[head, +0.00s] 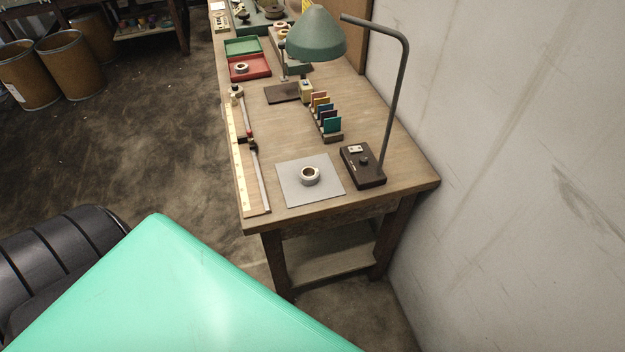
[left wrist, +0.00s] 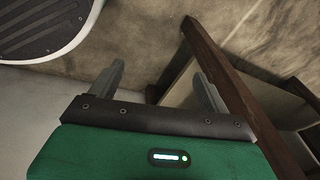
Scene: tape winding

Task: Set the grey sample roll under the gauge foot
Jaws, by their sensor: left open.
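A pale grey-white roll (head: 310,176) with a brownish inner ring lies flat on a grey square mat (head: 290,195) at the near end of the bench. Another pale roll (head: 241,68) lies in a red tray (head: 262,70). A dark box (head: 357,168) with small controls and a tall bent post (head: 398,95) stands right of the mat. I cannot make out a gauge foot in the head view. My left gripper (left wrist: 160,82) shows in the left wrist view, open and empty, away from the roll. My right gripper is not in view.
The bench (head: 370,128) runs along a wall. A long ruler strip (head: 236,160) and rod lie on its left edge. A card rack (head: 329,130), a green lamp (head: 316,38) and a green tray (head: 243,46) stand farther back. Brown bins (head: 70,62) stand on the floor.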

